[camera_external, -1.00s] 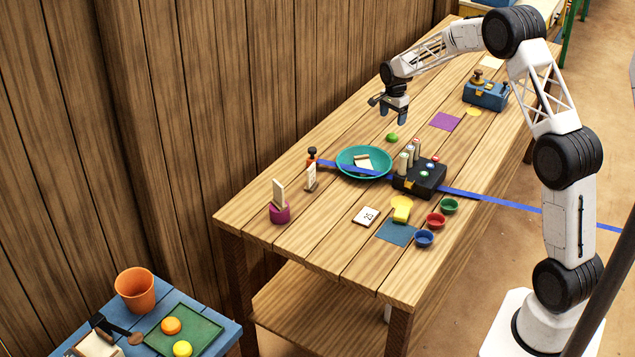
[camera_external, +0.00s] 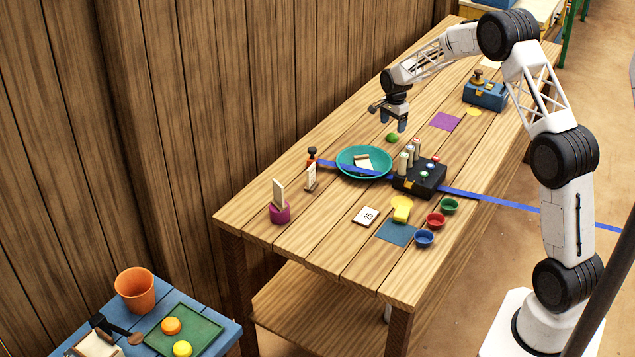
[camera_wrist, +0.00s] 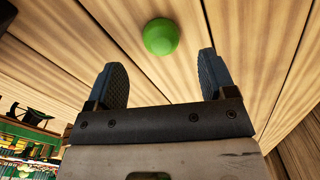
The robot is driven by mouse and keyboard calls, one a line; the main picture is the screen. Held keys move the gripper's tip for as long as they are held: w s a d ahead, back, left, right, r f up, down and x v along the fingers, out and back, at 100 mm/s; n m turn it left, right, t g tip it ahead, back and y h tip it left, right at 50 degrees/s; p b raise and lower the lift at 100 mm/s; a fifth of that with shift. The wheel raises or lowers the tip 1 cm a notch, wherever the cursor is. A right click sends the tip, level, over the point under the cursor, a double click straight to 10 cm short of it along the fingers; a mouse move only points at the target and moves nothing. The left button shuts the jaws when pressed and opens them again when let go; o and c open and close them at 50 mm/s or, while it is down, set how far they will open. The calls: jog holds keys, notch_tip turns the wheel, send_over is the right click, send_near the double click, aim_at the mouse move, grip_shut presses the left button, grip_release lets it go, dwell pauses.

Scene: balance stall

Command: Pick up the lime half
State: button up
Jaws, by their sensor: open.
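The lime half (camera_external: 392,137) is a small green dome on the wooden table (camera_external: 340,230), behind the teal dish in the external view. In the wrist view the lime half (camera_wrist: 161,37) lies rounded side up, beyond the fingertips and between their lines. My gripper (camera_external: 388,120) is open and empty, above the table and close to the lime half. In the wrist view its two dark fingers (camera_wrist: 160,72) are spread wide, with bare wood between them. The lime half is not touched by either finger.
A teal dish (camera_external: 345,168) holding pale pieces stands near the lime half. A black box (camera_external: 425,185) with cylinders and buttons is beside it. A blue strip (camera_external: 480,196) crosses the table. A purple square (camera_external: 445,121) lies to the right. Bare wood surrounds the lime half.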

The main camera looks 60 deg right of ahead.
aim_at(392, 134)
jog(key=shift+d+f, duration=0.1)
jog(key=shift+f, duration=2.5)
jog(key=c, duration=1)
jog(key=shift+r, duration=0.1)
jog(key=shift+r, duration=4.95)
